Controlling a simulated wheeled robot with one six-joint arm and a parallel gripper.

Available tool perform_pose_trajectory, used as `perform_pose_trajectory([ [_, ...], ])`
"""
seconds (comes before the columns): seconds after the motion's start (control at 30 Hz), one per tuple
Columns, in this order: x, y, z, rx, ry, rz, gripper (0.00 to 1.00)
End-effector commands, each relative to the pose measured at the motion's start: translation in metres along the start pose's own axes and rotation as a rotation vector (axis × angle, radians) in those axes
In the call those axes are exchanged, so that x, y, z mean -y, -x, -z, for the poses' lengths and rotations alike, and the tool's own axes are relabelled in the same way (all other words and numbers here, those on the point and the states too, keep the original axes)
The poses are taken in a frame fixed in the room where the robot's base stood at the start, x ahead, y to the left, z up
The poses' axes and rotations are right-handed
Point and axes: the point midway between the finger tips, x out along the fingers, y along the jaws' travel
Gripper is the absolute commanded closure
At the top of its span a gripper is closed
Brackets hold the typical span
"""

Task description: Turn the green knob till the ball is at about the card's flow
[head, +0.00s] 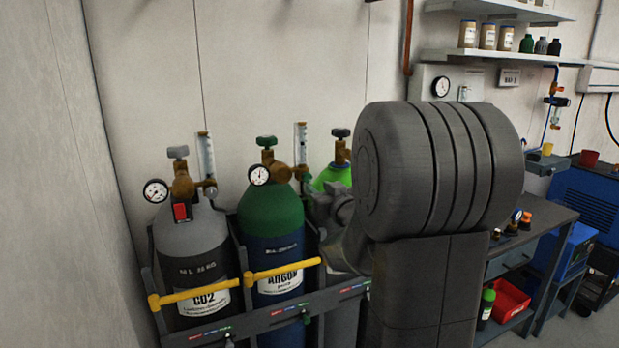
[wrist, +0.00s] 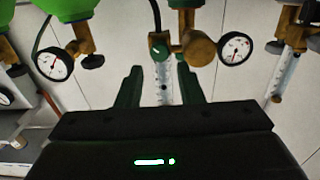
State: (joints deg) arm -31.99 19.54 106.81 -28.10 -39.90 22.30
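The argon cylinder (head: 270,212) has a dark green shoulder and stands in the middle of the rack. Its clear flowmeter tube (head: 302,147) rises at its right, with a small green knob (head: 304,178) at the base. In the wrist view the green knob (wrist: 159,50) is just beyond my fingertips, and the flowmeter tube (wrist: 163,76) shows between the fingers. A small dark spot, perhaps the ball (wrist: 164,87), is in the tube; its reading is illegible. My gripper (wrist: 160,69) is open, a finger on each side, with no clear contact. My arm hides it in the head view. No flow card is identifiable.
A grey CO2 cylinder (head: 190,255) stands left, with its own flowmeter (head: 206,157). A bright green-topped cylinder (head: 331,178) is partly behind my arm. Yellow bars (head: 283,270) cross in front. Gauges flank the knob, including one at right (wrist: 235,48). A bench (head: 540,215) stands right.

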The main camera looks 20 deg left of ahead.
Motion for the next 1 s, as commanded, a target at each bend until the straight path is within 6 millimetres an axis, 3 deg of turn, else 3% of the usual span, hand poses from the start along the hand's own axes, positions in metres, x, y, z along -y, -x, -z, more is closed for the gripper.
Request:
perform_pose_trajectory([
  [0.2,0.000,-0.040,0.001,0.002,-0.001,0.000,0.66],
  [0.4,0.000,-0.062,0.001,0.002,-0.001,0.000,0.66],
  [0.83,0.000,-0.070,0.000,0.001,0.000,-0.001,0.66],
  [1.0,0.000,-0.070,0.000,0.001,0.000,-0.001,0.98],
])
